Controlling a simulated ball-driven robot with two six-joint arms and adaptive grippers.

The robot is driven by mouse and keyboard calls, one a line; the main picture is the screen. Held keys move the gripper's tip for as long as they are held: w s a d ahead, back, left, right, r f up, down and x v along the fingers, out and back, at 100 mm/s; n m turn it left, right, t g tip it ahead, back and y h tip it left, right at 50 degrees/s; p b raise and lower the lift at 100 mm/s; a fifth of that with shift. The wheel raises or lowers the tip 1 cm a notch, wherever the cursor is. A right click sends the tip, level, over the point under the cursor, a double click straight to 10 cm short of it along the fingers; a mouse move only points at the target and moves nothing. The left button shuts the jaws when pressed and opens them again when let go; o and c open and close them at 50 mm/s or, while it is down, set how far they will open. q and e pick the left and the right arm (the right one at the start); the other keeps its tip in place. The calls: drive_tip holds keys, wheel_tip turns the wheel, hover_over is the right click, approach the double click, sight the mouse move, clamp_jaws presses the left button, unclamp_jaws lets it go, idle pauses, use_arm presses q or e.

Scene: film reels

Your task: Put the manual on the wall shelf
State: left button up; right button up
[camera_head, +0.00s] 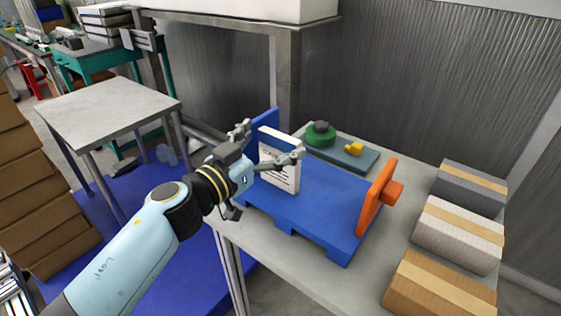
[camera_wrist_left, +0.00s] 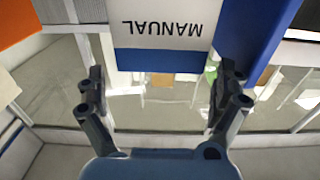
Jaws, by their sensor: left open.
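The manual (camera_head: 283,177) is white with a blue band and stands upright on a blue base (camera_head: 305,205), close to the blue end plate (camera_head: 266,121). In the left wrist view the manual (camera_wrist_left: 165,22) is ahead, with its title upside down and its blue edge nearest. My left gripper (camera_head: 270,145) is open at the manual, one finger toward each side of it. In the left wrist view the left gripper's fingers (camera_wrist_left: 163,76) are apart, with a gap to the manual on each side. A grey raised shelf (camera_head: 225,19) is at the top; I cannot tell if it is the wall shelf.
An orange plate (camera_head: 376,196) stands at the base's right end. A green round part (camera_head: 320,139) and a yellow part (camera_head: 354,148) sit behind the base. Several boxes (camera_head: 457,233) line the table's right side. A bare grey table (camera_head: 108,108) stands at the left.

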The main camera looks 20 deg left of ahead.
sight(276, 138)
use_arm(q)
drive_tip(key=x, duration=0.3)
drive_tip(key=shift+w, duration=0.1)
drive_tip(key=c, duration=1.4)
